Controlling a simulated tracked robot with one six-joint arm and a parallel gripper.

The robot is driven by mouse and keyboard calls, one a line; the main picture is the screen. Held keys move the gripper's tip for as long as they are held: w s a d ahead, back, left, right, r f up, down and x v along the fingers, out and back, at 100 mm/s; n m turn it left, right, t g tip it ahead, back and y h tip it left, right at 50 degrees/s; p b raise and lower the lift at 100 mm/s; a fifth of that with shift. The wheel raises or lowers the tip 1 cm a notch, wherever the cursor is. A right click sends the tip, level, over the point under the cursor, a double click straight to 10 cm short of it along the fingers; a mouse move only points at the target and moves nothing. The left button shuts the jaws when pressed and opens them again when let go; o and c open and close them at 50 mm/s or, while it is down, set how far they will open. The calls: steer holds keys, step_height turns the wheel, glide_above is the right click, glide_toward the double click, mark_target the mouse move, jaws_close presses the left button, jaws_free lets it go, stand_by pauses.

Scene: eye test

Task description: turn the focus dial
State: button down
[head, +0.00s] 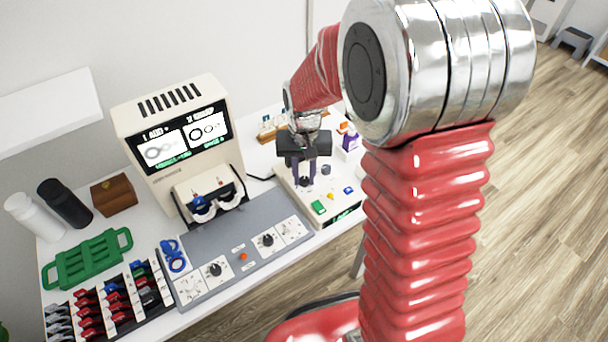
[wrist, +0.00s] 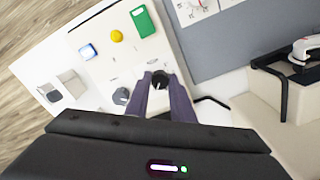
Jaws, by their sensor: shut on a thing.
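A white console (head: 290,180) stands at the right end of the table. A black dial (wrist: 160,76) rises from its top, between the fingertips of my gripper (wrist: 161,84). My gripper (head: 305,180) points down and is shut on this dial, one purple-grey finger on each side. A second, dark grey dial (wrist: 121,96) sits apart from the fingers; it also shows in the head view (head: 326,169). Labels are too small to read, so I cannot tell from them which dial is the focus dial. The dial's pointer is mostly hidden.
The console also bears a green button (head: 318,207), a yellow one (head: 330,196) and a blue one (head: 348,190). A grey panel (head: 205,240) with black knobs lies to the left. A cream machine with screens (head: 175,105) stands behind. A purple item (head: 351,142) is close on the right.

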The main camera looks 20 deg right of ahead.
mark_target(304, 179)
steer(key=c, duration=1.5)
jaws_free()
steer(key=shift+c, duration=0.2)
step_height(304, 179, up, 14)
steer(key=shift+f, duration=0.15)
